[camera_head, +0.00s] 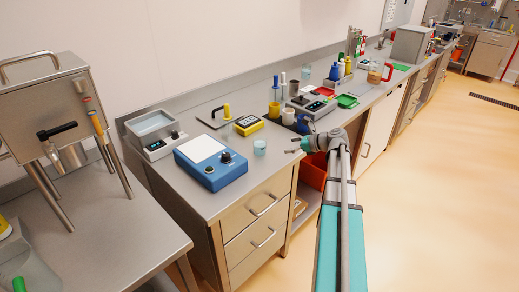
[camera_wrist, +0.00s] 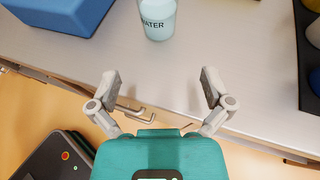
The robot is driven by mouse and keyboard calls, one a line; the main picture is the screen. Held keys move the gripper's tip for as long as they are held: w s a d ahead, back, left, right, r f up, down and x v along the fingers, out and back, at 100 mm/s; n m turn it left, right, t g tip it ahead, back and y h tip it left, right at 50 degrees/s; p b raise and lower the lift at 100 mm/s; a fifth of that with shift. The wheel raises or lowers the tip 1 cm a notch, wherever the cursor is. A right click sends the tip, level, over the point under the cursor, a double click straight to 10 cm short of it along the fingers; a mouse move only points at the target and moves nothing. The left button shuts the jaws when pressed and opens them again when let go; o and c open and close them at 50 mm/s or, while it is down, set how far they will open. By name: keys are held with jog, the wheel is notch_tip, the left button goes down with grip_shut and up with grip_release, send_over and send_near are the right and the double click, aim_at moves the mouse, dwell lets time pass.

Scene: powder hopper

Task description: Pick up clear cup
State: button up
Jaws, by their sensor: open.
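A small translucent pale-blue cup (camera_head: 260,147) stands upright on the steel counter (camera_head: 225,197), just right of a blue device. In the wrist view the cup (camera_wrist: 158,22) is at the top centre, cut off by the frame edge, with "WATER" lettering on it. My gripper (camera_head: 296,146) is over the counter's front edge, to the right of the cup. In the wrist view my gripper (camera_wrist: 159,85) has its two fingers spread wide with nothing between them. The cup lies ahead of the fingertips, roughly centred between them and apart from both.
The blue device (camera_head: 211,164) with a white top is close left of the cup. A yellow device (camera_head: 249,125) stands behind it. A black tray (camera_wrist: 310,60) is on the right. Bare counter lies between cup and gripper. An orange bin (camera_head: 314,171) is below.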

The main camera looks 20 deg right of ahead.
aim_at(266, 146)
jog(key=shift+w+f, duration=0.1)
jog(key=b+x, duration=0.3)
jog(key=x, duration=0.4)
jog(key=shift+f, duration=0.15)
jog(key=shift+w+a+f, duration=0.1)
jog(key=shift+w+a, duration=0.25)
jog(key=shift+a, duration=0.1)
jog(key=shift+b+x, duration=1.05)
jog(key=shift+x, duration=1.5)
jog(key=c, duration=1)
jog(key=shift+r+p, duration=0.45)
jog(key=shift+r, duration=0.05)
